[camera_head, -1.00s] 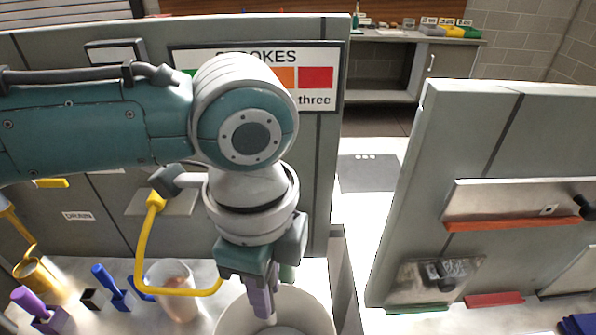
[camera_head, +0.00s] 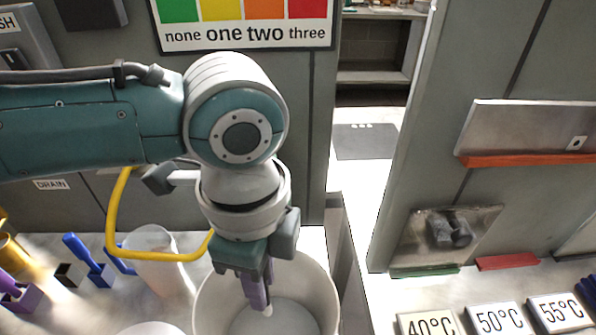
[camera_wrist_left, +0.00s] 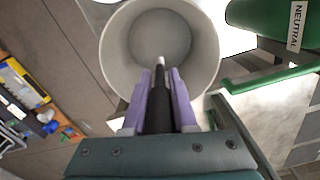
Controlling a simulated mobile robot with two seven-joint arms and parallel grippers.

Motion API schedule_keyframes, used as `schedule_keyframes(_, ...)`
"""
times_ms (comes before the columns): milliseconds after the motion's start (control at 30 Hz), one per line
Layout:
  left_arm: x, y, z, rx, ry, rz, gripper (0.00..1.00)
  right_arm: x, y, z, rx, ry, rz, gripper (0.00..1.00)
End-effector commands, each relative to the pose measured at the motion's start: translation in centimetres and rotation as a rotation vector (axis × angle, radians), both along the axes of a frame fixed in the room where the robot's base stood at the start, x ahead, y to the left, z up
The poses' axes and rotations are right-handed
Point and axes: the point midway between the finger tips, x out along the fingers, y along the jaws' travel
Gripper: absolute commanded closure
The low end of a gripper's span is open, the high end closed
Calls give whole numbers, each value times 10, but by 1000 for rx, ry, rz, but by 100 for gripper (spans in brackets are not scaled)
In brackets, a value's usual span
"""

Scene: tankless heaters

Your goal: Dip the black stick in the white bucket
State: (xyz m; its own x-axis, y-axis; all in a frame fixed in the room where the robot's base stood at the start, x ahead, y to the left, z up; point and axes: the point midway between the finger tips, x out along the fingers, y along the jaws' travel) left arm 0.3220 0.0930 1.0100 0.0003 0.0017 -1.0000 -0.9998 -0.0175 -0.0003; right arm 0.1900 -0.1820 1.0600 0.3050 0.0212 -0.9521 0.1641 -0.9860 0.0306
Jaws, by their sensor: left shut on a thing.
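The white bucket (camera_head: 318,302) stands on the counter in the lower middle of the head view. My left gripper (camera_head: 262,300) points down over its mouth. In the left wrist view my left gripper (camera_wrist_left: 160,85) has its purple fingers shut on the black stick (camera_wrist_left: 160,104). The stick's pale tip extends past the fingers, toward the inside of the white bucket (camera_wrist_left: 205,75). I cannot tell how deep the tip is or whether it touches the bottom. My right gripper is not in view.
A translucent cup (camera_head: 158,262) stands left of the bucket, with blue and purple holders (camera_head: 100,272) farther left. Temperature blocks (camera_head: 497,318) lie at the right. A green container labelled NEUTRAL (camera_wrist_left: 268,18) is near the bucket. A grey divider (camera_head: 345,265) stands right of the bucket.

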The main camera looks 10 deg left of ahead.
Motion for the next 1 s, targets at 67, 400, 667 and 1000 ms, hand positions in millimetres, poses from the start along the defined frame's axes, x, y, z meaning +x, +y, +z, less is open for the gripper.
schedule_keyframes(67, 0, 0, -14, -1, 1, 0, 100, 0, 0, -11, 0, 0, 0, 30)
schedule_keyframes(400, 0, 0, -50, -1, 0, 1, 100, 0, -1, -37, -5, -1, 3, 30)
schedule_keyframes(667, 0, 0, -66, -1, 1, 0, 100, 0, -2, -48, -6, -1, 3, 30)
schedule_keyframes(1000, 0, 0, -68, -1, 1, 0, 100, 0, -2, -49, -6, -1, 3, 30)
